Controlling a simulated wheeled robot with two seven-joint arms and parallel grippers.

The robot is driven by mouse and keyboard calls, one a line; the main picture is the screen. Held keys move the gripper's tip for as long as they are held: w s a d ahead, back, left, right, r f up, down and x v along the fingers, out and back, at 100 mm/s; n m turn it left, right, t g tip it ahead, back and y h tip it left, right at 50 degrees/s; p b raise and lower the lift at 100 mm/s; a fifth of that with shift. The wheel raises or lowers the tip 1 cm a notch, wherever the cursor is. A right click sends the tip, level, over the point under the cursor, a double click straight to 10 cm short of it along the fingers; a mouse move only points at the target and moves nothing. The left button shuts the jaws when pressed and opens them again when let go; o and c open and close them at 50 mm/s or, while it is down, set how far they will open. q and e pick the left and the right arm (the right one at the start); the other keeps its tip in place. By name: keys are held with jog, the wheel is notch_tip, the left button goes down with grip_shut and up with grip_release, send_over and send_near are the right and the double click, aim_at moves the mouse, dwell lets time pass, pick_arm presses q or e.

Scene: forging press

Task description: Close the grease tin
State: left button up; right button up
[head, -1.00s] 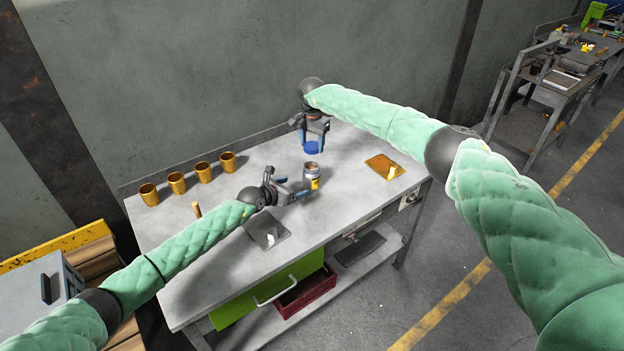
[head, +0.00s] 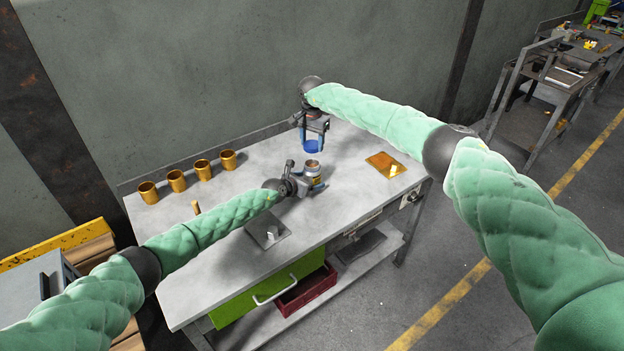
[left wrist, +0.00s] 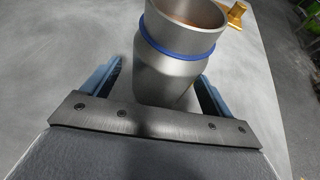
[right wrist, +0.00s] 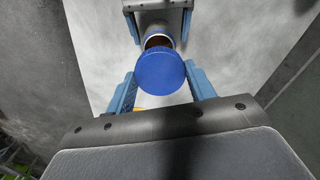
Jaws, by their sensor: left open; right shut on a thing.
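The grease tin (head: 312,168) stands upright and uncovered on the bench, a grey metal can with a blue ring below its rim. In the left wrist view the tin (left wrist: 175,70) sits between the fingers of my left gripper (left wrist: 160,88), which is open around it with a gap on the left side. My left gripper (head: 312,186) comes at the tin from the left. My right gripper (head: 311,146) is shut on the blue lid (right wrist: 160,74), holding it above and slightly behind the tin. In the right wrist view the lid partly covers the tin (right wrist: 158,38).
Several brass cups (head: 178,181) stand in a row along the back left of the bench (head: 215,255).

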aim_at(312, 152)
pick_arm(q)
jog(key=shift+w+d+f, duration=0.15)
jog(key=shift+w+d, duration=0.15)
jog(key=shift+d, duration=0.05)
pick_arm(e)
jog(key=shift+s+r, duration=0.1)
pick_arm(q)
jog(key=shift+w+d+f, duration=0.3)
jog(key=shift+w, duration=0.1)
jog(key=c, duration=1.5)
pick_arm(e)
jog(key=shift+f, duration=2.5)
jog(key=shift+f, duration=0.9)
jog(key=shift+f, duration=0.5)
